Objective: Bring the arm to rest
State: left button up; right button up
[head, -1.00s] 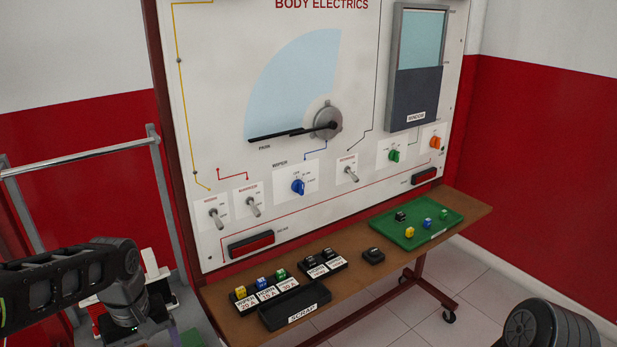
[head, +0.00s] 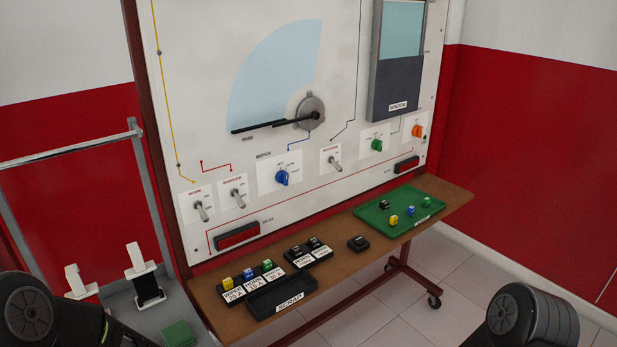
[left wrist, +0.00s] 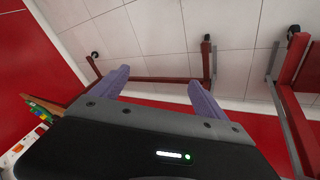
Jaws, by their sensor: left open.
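My left arm (head: 35,318) shows at the bottom left of the head view, drawn back from the board; its gripper is out of that view. In the left wrist view my left gripper (left wrist: 160,82) has its two purple-grey fingers apart with nothing between them. Behind the fingers are floor tiles and the red legs of the stand. My right arm (head: 532,318) shows at the bottom right of the head view; its gripper is not in view.
The body electrics board (head: 215,60) stands behind a brown shelf (head: 345,262). On the shelf are a green tray (head: 440,209) with small relays, a black scrap bin (head: 283,294) and labelled holders. White holders (head: 140,262) stand at left beside a metal rail.

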pick_arm(q)
jog(key=s+d+f+g, duration=0.2)
jog(key=s+d+f, duration=0.2)
jog(key=s, duration=0.5)
jog(key=s+d+f+g, duration=0.2)
jog(key=s+d+f, duration=0.1)
jog(key=s+f, duration=0.4)
jog(key=shift+s+d+h, duration=0.4)
jog(key=shift+s, duration=0.8)
jog(key=shift+f, duration=0.1)
